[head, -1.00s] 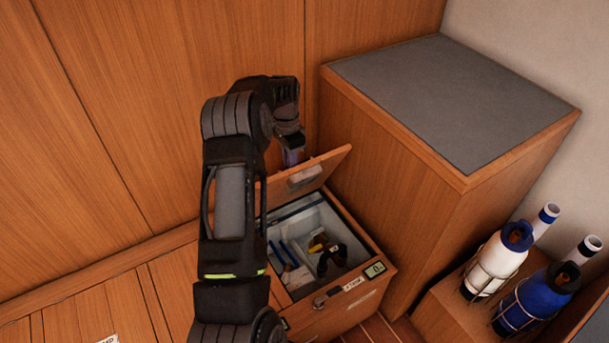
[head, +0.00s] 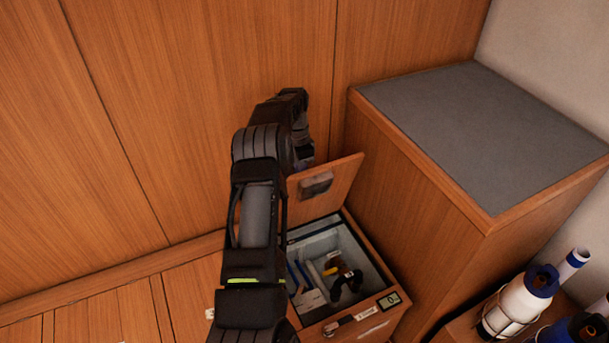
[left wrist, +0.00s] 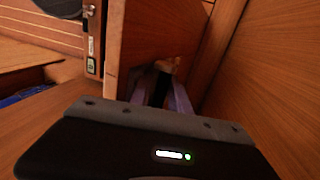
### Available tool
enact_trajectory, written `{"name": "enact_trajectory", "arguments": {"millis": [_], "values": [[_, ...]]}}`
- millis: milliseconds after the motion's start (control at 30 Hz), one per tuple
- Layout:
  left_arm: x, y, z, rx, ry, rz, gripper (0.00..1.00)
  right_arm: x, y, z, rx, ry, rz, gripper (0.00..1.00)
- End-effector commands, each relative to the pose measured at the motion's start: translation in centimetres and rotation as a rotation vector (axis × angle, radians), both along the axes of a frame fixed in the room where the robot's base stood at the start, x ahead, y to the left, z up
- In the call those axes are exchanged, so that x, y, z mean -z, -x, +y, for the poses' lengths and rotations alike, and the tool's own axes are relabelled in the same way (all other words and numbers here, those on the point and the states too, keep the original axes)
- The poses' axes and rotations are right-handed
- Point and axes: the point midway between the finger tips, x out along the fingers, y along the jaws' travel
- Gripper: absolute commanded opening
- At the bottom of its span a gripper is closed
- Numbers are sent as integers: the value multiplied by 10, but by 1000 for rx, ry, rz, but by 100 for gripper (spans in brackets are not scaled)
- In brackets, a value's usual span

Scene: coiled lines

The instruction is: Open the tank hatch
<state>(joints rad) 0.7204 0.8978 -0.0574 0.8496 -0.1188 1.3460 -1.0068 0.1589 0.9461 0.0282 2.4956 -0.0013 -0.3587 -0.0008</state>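The tank hatch is a wooden lid (head: 340,180) with a grey plate on its inner face. It stands raised steeply above the open tank (head: 376,262) in the head view. My left gripper is on the lid's outer side, mostly hidden behind my arm and the lid in the head view. In the left wrist view its two purplish fingers (left wrist: 163,93) point at the lid (left wrist: 165,35), with a dark gap or thing between them. I cannot tell whether they hold a handle there. My right gripper is out of view.
The tank holds a dark coil, blue strips and small items. A small display (head: 389,301) is on its front rim. A tall cabinet with a grey top (head: 480,130) stands close on the right. White and blue bottles (head: 517,303) are at lower right. A wood wall (head: 190,100) rises behind.

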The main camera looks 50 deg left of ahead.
Motion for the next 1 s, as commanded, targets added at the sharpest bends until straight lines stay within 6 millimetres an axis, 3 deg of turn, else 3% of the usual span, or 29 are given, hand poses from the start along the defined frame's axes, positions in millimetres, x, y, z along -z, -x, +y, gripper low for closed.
{"name": "enact_trajectory", "arguments": {"millis": [133, 767, 1000], "values": [[-4, -4, -2, 1, 1, -9, 36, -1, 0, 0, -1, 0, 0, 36], [-10, -7, -3, 3, 3, -15, 36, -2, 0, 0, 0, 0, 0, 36], [-32, -8, 2, 3, 2, -16, 36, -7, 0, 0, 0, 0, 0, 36]]}}
